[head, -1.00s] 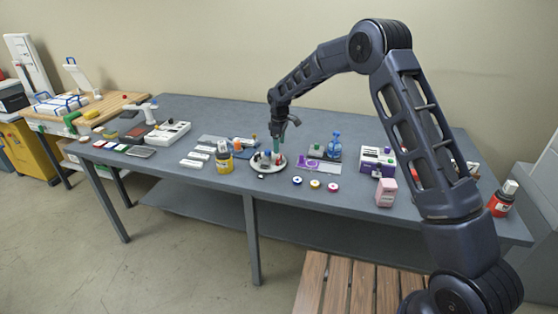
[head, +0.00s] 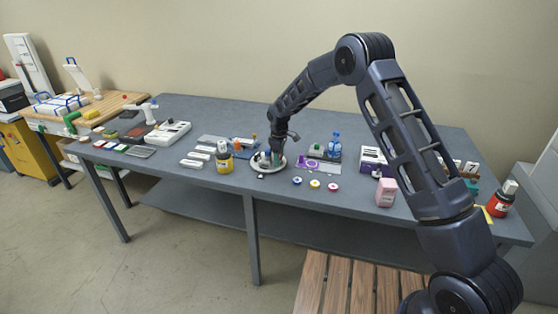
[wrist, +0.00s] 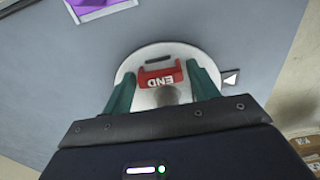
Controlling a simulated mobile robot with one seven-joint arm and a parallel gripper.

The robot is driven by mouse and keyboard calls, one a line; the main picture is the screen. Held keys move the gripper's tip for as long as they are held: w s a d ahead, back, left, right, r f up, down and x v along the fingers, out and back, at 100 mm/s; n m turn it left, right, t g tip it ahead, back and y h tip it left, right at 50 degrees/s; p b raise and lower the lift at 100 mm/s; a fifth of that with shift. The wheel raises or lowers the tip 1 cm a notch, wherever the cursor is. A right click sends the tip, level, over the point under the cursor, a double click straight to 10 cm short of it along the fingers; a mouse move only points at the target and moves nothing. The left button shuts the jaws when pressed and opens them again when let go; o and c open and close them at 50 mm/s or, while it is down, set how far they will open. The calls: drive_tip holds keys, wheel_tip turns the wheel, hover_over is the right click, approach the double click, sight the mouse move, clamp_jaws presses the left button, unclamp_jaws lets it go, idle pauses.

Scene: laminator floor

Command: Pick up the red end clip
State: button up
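The red end clip (wrist: 160,76), lettered END, lies on a round white dish (wrist: 134,64) in the wrist view. My gripper (wrist: 163,82) is open, with one green finger on each side of the clip. Gaps show between the fingers and the clip, and I cannot tell how far the fingertips are above the dish. In the head view my gripper (head: 274,158) is down over the dish (head: 256,167), and I cannot make out the clip there. A rounded grey shape partly covers the clip's near side in the wrist view.
Several coloured discs (head: 315,184) lie in front and to the right. A purple item on a grey plate (head: 311,163) and a blue bottle (head: 335,144) are to the right. The table's front edge is close.

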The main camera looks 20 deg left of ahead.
drive_tip(key=c, duration=0.6)
drive_tip(key=shift+c, duration=0.2)
